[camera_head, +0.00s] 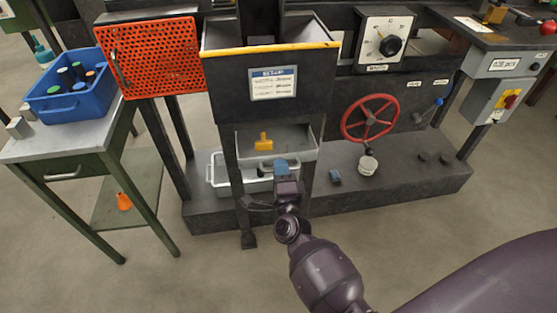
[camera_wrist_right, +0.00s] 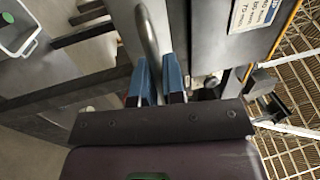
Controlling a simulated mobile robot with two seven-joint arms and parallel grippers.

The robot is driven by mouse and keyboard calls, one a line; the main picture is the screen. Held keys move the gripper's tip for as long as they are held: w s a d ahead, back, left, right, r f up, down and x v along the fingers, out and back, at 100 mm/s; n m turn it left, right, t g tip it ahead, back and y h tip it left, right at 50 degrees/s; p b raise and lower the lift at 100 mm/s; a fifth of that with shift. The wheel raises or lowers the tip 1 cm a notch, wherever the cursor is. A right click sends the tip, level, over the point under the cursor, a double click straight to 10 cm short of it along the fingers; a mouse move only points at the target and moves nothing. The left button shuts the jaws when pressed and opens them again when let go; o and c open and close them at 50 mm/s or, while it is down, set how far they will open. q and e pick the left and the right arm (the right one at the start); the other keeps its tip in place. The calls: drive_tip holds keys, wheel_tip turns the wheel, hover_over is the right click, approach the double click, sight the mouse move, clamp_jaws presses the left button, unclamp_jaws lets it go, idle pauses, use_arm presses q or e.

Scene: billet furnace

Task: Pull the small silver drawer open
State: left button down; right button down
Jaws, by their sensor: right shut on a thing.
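The small silver drawer (camera_head: 300,148) sits under the dark hopper, between its legs. Its inside shows from above, with a yellow piece (camera_head: 263,142) in it; how far it stands out is hard to judge. My right gripper (camera_head: 281,166) is at the drawer's front, coming from below. In the right wrist view its blue fingers (camera_wrist_right: 161,80) are shut on the grey curved drawer handle (camera_wrist_right: 147,32). The gripper hides part of the drawer front. My left gripper is not in view.
A grey bin (camera_head: 213,172) stands behind and below the drawer on the dark plinth. A red handwheel (camera_head: 369,119) is to the right. A green-legged table (camera_head: 65,142) with a blue crate (camera_head: 67,107) stands left. The floor in front is clear.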

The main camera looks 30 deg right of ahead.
drive_tip(key=shift+r+p+v, duration=0.15)
drive_tip(key=shift+r+v, duration=0.05)
drive_tip(key=shift+v, duration=0.75)
drive_tip(key=shift+r+p+v, duration=0.15)
drive_tip(key=shift+v, duration=0.85)
drive_tip(key=shift+r+p+v, duration=0.15)
drive_tip(key=shift+r+v, duration=0.05)
drive_tip(key=shift+v, duration=0.75)
drive_tip(key=shift+s, duration=0.1)
drive_tip(key=c, duration=1.2)
unclamp_jaws()
drive_tip(key=shift+c, duration=0.2)
drive_tip(key=shift+s, duration=0.1)
drive_tip(key=v, duration=1)
drive_tip(key=shift+s, duration=0.3)
drive_tip(key=shift+a, duration=0.15)
